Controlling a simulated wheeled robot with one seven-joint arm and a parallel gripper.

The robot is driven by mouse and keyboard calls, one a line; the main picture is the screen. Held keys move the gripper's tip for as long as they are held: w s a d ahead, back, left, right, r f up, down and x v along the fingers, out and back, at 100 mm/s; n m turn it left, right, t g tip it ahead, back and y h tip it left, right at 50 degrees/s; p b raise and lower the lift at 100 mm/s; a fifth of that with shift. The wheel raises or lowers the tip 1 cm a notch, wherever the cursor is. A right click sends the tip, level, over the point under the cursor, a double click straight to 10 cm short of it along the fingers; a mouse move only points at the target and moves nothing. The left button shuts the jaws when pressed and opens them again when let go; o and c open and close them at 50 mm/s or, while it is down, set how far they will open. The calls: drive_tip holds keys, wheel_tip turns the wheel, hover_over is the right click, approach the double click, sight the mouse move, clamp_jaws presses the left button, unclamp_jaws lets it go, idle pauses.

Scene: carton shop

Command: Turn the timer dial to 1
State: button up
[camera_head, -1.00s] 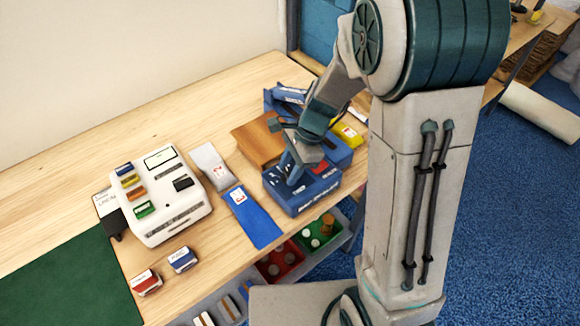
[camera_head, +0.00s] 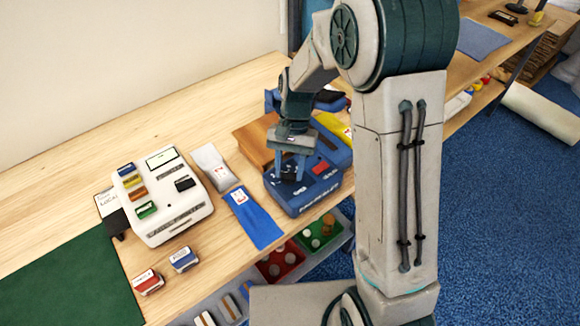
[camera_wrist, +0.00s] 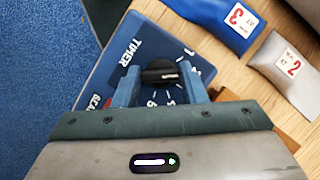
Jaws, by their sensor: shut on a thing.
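The blue sealing machine (camera_head: 310,199) stands near the bench's front edge, with a dark round timer dial on its top left and a red patch beside it. In the wrist view the dial's black knob (camera_wrist: 158,73) shows beside the word TIMER, on the blue panel (camera_wrist: 124,62) with white numbers around it. The 1 is at the knob's upper right. A pale mark shows on the knob's right part; which number it points to I cannot tell. My gripper (camera_head: 290,175) points down over the dial. In the wrist view its two fingers (camera_wrist: 160,88) are shut on the knob.
A white machine (camera_head: 165,203) with coloured buttons stands to the left. A grey pouch (camera_head: 213,165) and a blue pouch (camera_head: 252,217) lie between the machines. Red and green bins (camera_head: 279,263) are below the front edge.

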drive_tip(key=n+h, duration=0.1)
drive_tip(key=n, duration=0.2)
drive_tip(key=n+h, duration=0.1)
drive_tip(key=n, duration=0.2)
drive_tip(key=shift+a+h, duration=0.15)
drive_tip(key=shift+h, duration=0.15)
drive_tip(key=shift+n, duration=0.4)
drive_tip(key=o, duration=1)
drive_tip(key=b+v, duration=0.1)
drive_tip(key=v, duration=1.3)
drive_tip(key=shift+b, duration=0.3)
drive_tip(key=s+d+m+t, duration=0.1)
drive_tip(key=s+d+t, duration=0.3)
drive_tip(key=s+d, duration=0.3)
drive_tip(key=s+d+m+t+y, duration=0.1)
drive_tip(key=s+d+m+t, duration=0.1)
drive_tip(key=s+d, duration=0.4)
drive_tip(key=s+t, duration=0.1)
drive_tip(key=s, duration=0.4)
drive_tip(key=shift+s+d+r+t, duration=0.25)
drive_tip(key=shift+s+d+t, duration=0.1)
drive_tip(key=shift+s+t, duration=0.05)
